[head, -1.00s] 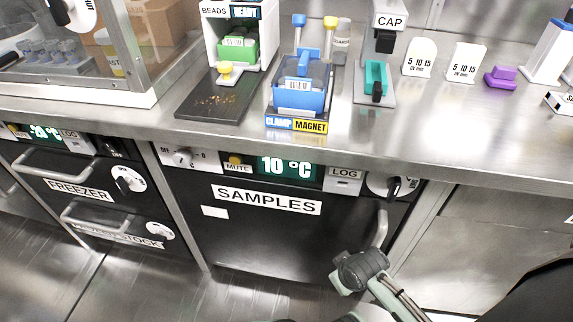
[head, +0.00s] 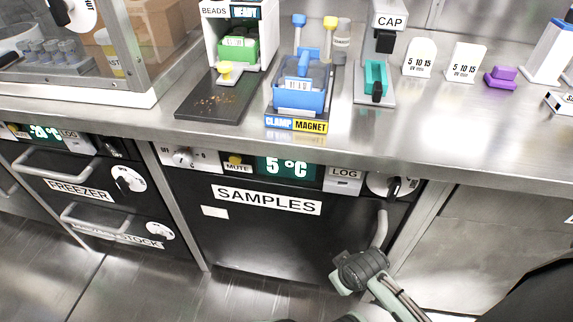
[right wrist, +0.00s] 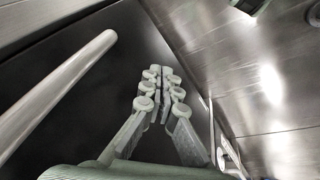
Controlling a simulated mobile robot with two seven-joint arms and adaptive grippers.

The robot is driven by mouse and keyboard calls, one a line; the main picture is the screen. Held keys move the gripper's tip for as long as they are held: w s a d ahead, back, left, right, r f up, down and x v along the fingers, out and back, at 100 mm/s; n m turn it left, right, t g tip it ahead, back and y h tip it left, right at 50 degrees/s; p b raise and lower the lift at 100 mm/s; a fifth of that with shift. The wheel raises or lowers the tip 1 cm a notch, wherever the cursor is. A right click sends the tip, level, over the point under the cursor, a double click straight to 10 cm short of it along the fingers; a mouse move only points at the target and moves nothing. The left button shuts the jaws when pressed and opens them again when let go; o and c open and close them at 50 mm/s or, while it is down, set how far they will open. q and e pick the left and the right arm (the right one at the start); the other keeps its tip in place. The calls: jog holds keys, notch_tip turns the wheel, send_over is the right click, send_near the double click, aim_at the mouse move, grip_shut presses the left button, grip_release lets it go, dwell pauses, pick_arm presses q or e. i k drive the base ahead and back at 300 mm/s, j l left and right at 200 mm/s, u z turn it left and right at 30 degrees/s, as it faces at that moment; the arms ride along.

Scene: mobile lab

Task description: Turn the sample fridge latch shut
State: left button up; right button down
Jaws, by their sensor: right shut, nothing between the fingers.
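The sample fridge (head: 258,238) is a black door labelled SAMPLES under the counter, and it looks closed. Its latch (head: 394,189) is a dark lever on a white round plate at the door's upper right. The lever stands close to upright, partly over the plate. The grey door handle (head: 380,228) is below it; a grey bar, likely this handle, crosses the left of the right wrist view (right wrist: 58,92). My right gripper (right wrist: 162,72) is shut and empty in front of the black door. In the head view its arm is below the handle, and the fingertips are hard to make out. My left gripper is out of view.
The steel counter edge (head: 300,146) overhangs the fridge front. A display (head: 287,168) above the door reads 5 °C. The freezer (head: 75,188) is to the left. A steel panel (head: 500,250) is to the right. A blue clamp-magnet rack (head: 298,95) stands on the counter.

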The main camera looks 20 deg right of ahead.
aim_at(393, 184)
jog(key=l+z, duration=0.1)
jog(key=z, duration=0.3)
jog(key=k+l+z, duration=0.1)
jog(key=z, duration=0.3)
jog(key=l+z, duration=0.2)
jog(key=z, duration=0.2)
jog(key=k+l, duration=0.45)
jog(key=l, duration=0.15)
jog(key=k+l, duration=0.45)
jog(key=l, duration=0.15)
jog(key=k+l, duration=0.4)
jog(key=l, duration=0.2)
jog(key=u, duration=0.05)
